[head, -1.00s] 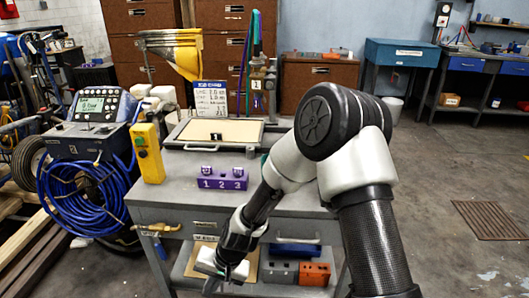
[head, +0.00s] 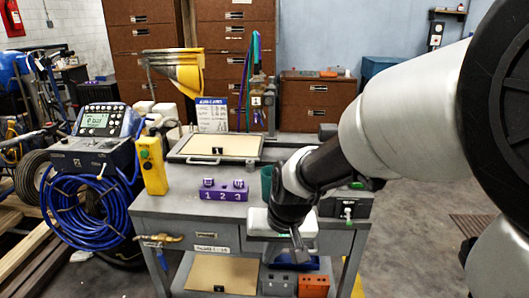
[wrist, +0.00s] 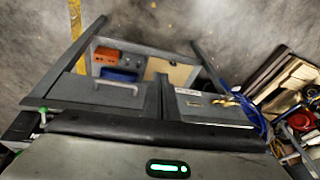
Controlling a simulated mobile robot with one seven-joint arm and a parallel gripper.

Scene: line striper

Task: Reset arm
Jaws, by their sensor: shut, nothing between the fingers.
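My gripper (head: 298,243) is in the head view, in front of the workbench (head: 190,208) near its drawer fronts. Its fingers point down and are shut with nothing between them. My arm reaches in from the right and hides the right part of the bench. In the wrist view the fingers are not clear; the bench's drawers and lower shelf show there with a dark edge of my own hardware below.
On the bench stand a purple numbered block (head: 222,190), a yellow control box (head: 151,165) and a framed tray (head: 180,158). An orange block (head: 313,286) sits on the lower shelf. A striper machine with a blue hose (head: 85,215) stands at left.

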